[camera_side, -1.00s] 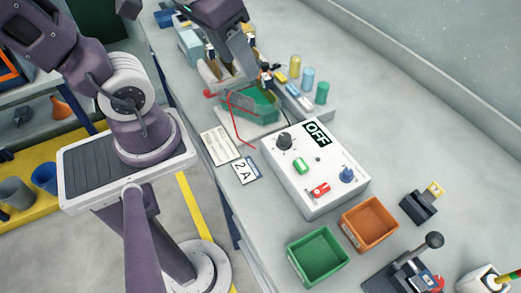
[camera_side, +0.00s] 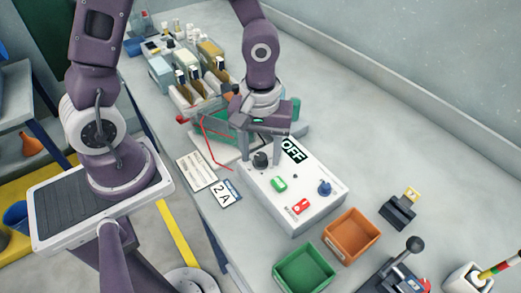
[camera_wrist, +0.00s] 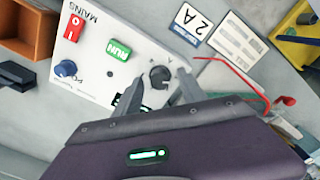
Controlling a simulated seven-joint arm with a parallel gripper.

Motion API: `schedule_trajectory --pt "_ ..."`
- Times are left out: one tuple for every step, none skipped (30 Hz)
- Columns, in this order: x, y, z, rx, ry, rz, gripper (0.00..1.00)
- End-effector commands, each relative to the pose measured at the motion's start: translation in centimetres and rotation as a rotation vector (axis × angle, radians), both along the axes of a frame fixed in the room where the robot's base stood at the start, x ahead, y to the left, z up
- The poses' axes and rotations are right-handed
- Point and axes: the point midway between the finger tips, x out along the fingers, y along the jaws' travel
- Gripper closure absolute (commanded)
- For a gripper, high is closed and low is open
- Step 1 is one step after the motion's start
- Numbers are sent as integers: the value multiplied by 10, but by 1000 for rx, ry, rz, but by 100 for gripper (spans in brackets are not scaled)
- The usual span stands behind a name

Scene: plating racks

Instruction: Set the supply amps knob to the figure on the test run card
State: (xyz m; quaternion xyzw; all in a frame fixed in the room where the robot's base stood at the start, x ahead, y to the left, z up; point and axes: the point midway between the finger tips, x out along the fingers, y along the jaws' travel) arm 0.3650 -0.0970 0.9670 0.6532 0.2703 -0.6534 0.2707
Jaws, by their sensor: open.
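The white supply box (camera_side: 290,215) sits on the bench with a black display (camera_side: 293,150) reading OFF. Its black knob (camera_side: 260,160) stands at the display end; in the wrist view the knob (camera_wrist: 159,76) has an "A" label nearby. The card (camera_side: 226,193) reading "2 A" lies beside the box and also shows in the wrist view (camera_wrist: 190,24). My gripper (camera_side: 266,148) is open and empty above the display end of the box, close to the black knob. In the wrist view its fingers lie around the knob's near side; contact is not visible. The display is mostly hidden there.
The box also carries a green RUN button (camera_side: 279,184), a red mains switch (camera_side: 301,206) and a blue knob (camera_side: 324,188). A green bin (camera_side: 304,270) and an orange bin (camera_side: 351,236) stand nearby. A red wire (camera_side: 213,150) and a printed sheet (camera_side: 197,170) lie beyond the card.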

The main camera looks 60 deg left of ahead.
Motion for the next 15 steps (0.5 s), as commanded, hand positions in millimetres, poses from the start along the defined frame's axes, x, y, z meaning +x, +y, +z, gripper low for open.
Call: schedule_trajectory --pt "0 0 0 0 0 0 52" --pt "0 0 0 0 0 0 52" --pt "0 0 0 0 0 0 52" --pt "0 0 0 0 0 0 54" --pt "0 0 0 0 0 0 60" --pt "0 0 0 0 0 0 68" --pt "0 0 0 0 0 0 73" --pt "0 0 0 0 0 0 79" --pt "0 0 0 0 0 0 87" --pt "0 0 0 0 0 0 93" --pt "0 0 0 0 0 0 99" --pt "0 0 0 0 0 0 100" --pt "0 0 0 0 0 0 100" --pt "0 0 0 0 0 0 100" --pt "0 0 1 1 -1 0 100"
